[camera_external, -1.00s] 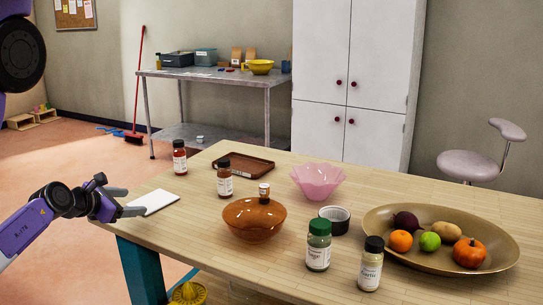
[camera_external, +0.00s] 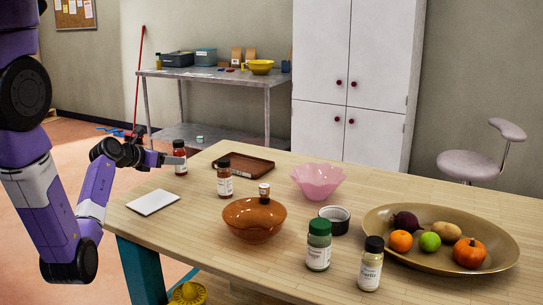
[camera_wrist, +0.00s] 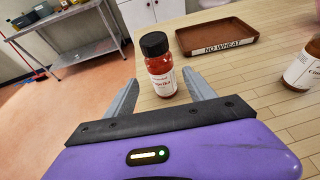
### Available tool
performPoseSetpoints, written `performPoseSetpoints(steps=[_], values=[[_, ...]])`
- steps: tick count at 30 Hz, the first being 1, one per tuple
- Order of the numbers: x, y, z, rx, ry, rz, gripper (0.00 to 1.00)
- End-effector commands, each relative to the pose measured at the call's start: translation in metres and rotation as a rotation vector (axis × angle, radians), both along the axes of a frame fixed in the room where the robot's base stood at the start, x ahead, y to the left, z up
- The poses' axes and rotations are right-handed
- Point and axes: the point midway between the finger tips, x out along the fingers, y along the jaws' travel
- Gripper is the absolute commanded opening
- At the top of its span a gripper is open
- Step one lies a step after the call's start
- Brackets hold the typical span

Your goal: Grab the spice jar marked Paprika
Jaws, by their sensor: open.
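The Paprika jar (camera_external: 179,157) stands upright at the table's far left edge, with a black lid and red-brown contents. In the wrist view the jar (camera_wrist: 162,84) stands just ahead, between the lines of the two fingers; its label is partly legible, ending in "prika". My gripper (camera_external: 168,160) is open and empty, reaching in from the left close to the jar. In the wrist view my gripper (camera_wrist: 160,90) has its grey fingers spread either side of the jar's lower part. I cannot tell whether they touch it.
A second black-lidded jar (camera_external: 224,180), its label starting "Cin" in the wrist view (camera_wrist: 303,68), stands to the right. A brown "NO WHEAT" tray (camera_external: 243,166) lies behind. A white card (camera_external: 153,202) lies in front. An orange bowl (camera_external: 253,222) and other jars stand farther right.

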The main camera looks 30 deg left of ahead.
Motion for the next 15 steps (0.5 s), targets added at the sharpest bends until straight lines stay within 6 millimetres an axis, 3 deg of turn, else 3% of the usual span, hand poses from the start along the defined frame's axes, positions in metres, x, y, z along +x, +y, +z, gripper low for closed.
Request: performPoseSetpoints(steps=[15], values=[[0.054, -0.009, -0.018, -0.002, 0.002, -0.002, 0.63]])
